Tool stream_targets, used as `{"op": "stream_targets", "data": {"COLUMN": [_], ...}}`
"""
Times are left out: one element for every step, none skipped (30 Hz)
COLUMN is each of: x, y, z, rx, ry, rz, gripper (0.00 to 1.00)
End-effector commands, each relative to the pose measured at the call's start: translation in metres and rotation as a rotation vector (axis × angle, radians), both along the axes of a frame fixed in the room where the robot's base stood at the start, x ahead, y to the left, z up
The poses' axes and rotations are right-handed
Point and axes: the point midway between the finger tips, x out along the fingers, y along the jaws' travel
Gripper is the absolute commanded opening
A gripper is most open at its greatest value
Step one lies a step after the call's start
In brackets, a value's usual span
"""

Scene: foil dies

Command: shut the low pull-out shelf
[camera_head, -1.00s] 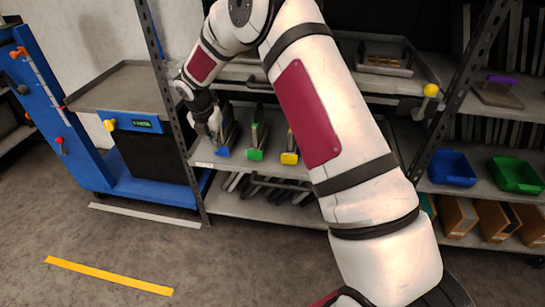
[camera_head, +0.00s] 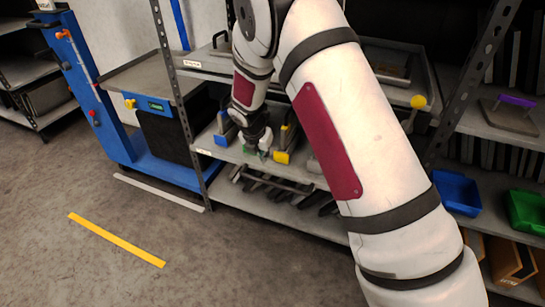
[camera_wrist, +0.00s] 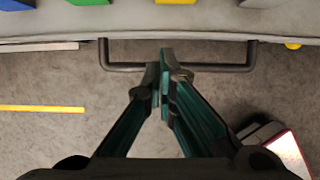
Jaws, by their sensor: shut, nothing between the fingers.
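The low pull-out shelf (camera_head: 206,149) is grey and stands out toward me at the left part of the rack. It carries dies with blue, green and yellow ends. Its front edge (camera_wrist: 80,44) crosses the top of the wrist view. A dark bar handle (camera_wrist: 222,68) sticks out from that edge; it also shows in the head view (camera_head: 284,184). My gripper (camera_wrist: 163,62) is shut and empty, its fingertips over the middle of the handle and short of the shelf edge. In the head view my gripper (camera_head: 255,153) is at the shelf's front. I cannot tell whether it touches the handle.
A blue stand with a grey-topped cart (camera_head: 150,75) is left of the rack. A rack upright (camera_head: 178,90) stands between. Blue (camera_head: 457,193) and green (camera_head: 526,211) bins sit on the right. The floor in front, with a yellow stripe (camera_head: 115,240), is clear.

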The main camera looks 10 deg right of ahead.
Motion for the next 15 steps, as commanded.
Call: {"op": "stream_targets", "data": {"x": [0.002,0.004,0.006,0.008,0.009,0.011,0.013,0.015,0.018,0.02,0.021,0.024,0.025,0.027,0.033], "y": [-0.002,-0.003,-0.005,-0.006,-0.008,-0.01,-0.011,-0.012,-0.014,-0.015,-0.016,-0.018,-0.02,-0.021,-0.025], "z": [-0.009,-0.014,-0.021,-0.026,-0.032,-0.04,-0.045,-0.051,-0.058,-0.064,-0.069,-0.076,-0.081,-0.086,-0.086], "rx": [-0.001,-0.002,-0.002,-0.002,-0.002,-0.002,-0.002,-0.002,-0.001,-0.002,-0.002,-0.002,-0.002,-0.002,-0.001], "ry": [0.002,0.002,0.002,0.001,0.002,0.003,0.002,0.002,0.002,0.002,0.002,0.002,0.002,0.002,-0.003], "rz": [-0.001,-0.001,-0.001,-0.001,-0.001,-0.001,-0.001,-0.001,-0.001,-0.001,-0.001,-0.001,-0.001,-0.001,-0.004], "gripper": [0.0,0.0,0.0,0.0,0.0,0.0,0.0,0.0,0.0,0.0,0.0,0.0,0.0,0.0,0.0]}}
